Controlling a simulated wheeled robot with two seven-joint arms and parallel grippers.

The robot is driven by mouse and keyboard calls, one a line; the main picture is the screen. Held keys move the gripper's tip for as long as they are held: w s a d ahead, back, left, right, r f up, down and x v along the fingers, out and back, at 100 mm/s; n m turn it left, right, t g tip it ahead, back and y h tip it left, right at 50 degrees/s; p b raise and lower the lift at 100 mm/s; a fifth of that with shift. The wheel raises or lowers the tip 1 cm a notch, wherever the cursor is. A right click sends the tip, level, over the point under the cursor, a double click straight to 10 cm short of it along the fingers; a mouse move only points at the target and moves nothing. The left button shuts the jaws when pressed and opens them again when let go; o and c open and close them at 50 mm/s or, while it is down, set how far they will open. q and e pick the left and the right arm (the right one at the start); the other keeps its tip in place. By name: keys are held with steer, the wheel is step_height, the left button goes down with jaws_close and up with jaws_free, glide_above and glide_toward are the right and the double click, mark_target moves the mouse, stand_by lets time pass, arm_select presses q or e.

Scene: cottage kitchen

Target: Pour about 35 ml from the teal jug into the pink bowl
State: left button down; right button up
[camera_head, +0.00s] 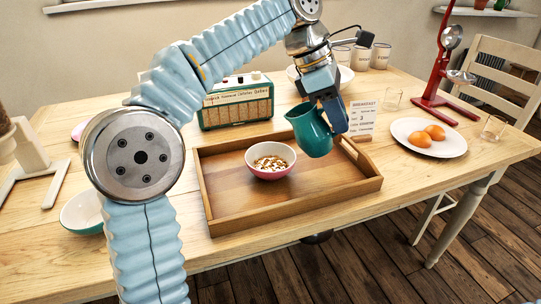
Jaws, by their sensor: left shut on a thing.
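The teal jug (309,132) is held above the wooden tray, up and to the right of the bowl. It is tilted, with its mouth toward the left. My left gripper (334,108) is shut on the jug at its right side; the fingers are partly hidden. The pink bowl (270,175) stands upright on the tray, white inside, with brown and white pieces in it. I see no stream of liquid between jug and bowl. The jug's inside is not visible. My right gripper is not in view.
The wooden tray (228,222) has raised walls. A teal radio (236,103) stands behind it, and a printed card (362,117) at its back right. A white plate (449,146) with orange items, small glasses and a red scale (444,70) are right. A bowl (80,213) is left.

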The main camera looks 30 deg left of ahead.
arm_select(q)
steer(key=shift+w+d+f+y, duration=0.2)
steer(key=shift+d+f+y, duration=0.15)
steer(key=shift+d+y, duration=0.25)
steer(key=shift+w+d+f+g+y, duration=0.15)
steer(key=shift+f+g+y, duration=0.1)
steer(key=shift+f+y, duration=0.45)
steer(key=shift+w+d+f+g+y, duration=0.15)
steer(key=shift+f+g+y, duration=0.15)
steer(key=shift+f+y, duration=0.35)
steer(key=shift+w+d+f+g+y, duration=0.15)
steer(key=shift+f+g+y, duration=0.1)
steer(key=shift+f+y, duration=0.45)
